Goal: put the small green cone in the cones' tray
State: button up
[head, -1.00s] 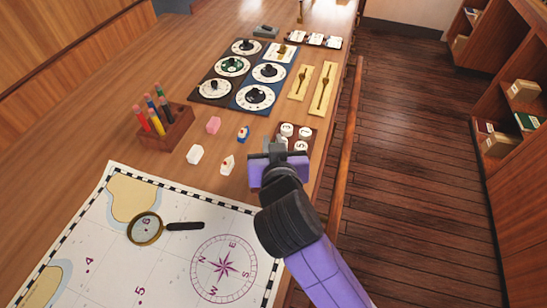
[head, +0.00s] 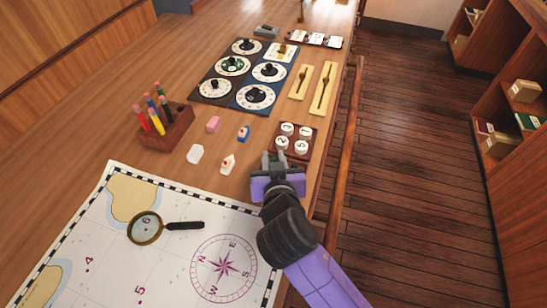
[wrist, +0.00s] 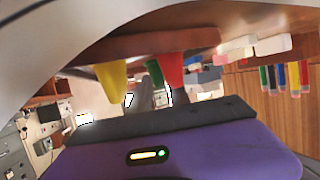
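In the wrist view, which looks upside down, yellow (wrist: 112,78), green (wrist: 154,71) and red (wrist: 173,69) tapered pieces, which look like cones, stand along a brown wooden tray or strip (wrist: 140,46). The green piece is partly hidden between the yellow and red ones. In the head view no green cone can be made out. My gripper (head: 275,159) is low over the table's right edge, just in front of a small brown tray (head: 296,138) with several white numbered discs. Its fingertips are small and grey, and whether they hold anything is unclear.
Left of my gripper stand small blocks, white (head: 195,154) and pink (head: 213,124) among them, and a pencil holder (head: 178,133). A chart (head: 105,235) with a magnifier (head: 145,229) covers the near table. Dial panels (head: 226,88) lie beyond. A wooden rail (head: 345,160) runs along the right.

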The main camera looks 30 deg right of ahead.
jog(key=shift+o, duration=0.9)
jog(key=shift+r, duration=0.2)
jog(key=b+v, duration=0.1)
jog(key=v, duration=1.1)
jog(key=shift+f, duration=0.1)
